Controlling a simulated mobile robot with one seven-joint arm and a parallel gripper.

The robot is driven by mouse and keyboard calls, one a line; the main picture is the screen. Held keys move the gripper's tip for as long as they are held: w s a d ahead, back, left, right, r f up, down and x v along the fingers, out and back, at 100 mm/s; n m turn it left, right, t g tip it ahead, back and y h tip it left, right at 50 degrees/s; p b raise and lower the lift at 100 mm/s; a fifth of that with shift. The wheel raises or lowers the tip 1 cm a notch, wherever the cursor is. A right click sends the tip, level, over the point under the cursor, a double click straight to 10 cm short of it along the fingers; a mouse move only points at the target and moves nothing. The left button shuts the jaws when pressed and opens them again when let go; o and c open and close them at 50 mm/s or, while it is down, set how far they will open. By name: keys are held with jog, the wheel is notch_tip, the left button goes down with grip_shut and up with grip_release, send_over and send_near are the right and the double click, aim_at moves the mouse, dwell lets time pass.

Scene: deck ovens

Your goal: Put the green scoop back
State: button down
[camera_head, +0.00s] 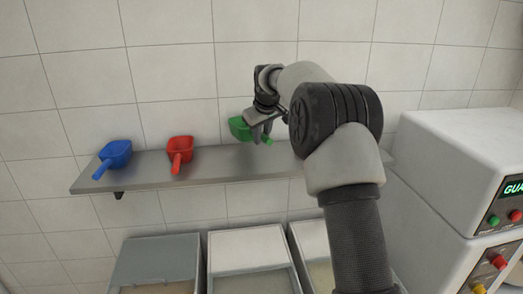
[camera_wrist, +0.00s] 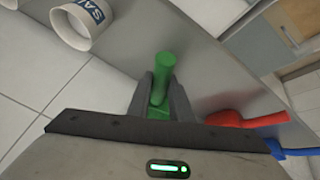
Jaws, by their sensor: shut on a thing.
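The green scoop (camera_head: 238,127) is held by my gripper (camera_head: 262,133) over the right part of the grey wall shelf (camera_head: 222,160). In the wrist view, my gripper (camera_wrist: 160,98) is shut on the green scoop's handle (camera_wrist: 165,68), with a finger on each side of it. The scoop appears just above the shelf; I cannot tell whether it touches it. Most of the scoop's bowl is hidden below the gripper in the wrist view.
A red scoop (camera_head: 180,150) and a blue scoop (camera_head: 115,153) lie on the shelf to the left. A lettered white container (camera_wrist: 80,24) stands on the shelf in the wrist view. Bins (camera_head: 155,262) stand below, and a white oven (camera_head: 455,160) is at right.

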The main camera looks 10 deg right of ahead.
notch_tip(320, 180, down, 6)
jog(key=shift+f, duration=0.15)
jog(key=shift+w+f, duration=0.2)
jog(key=shift+f, duration=0.15)
jog(key=c, duration=1.6)
grip_release()
jog(key=shift+r, duration=0.1)
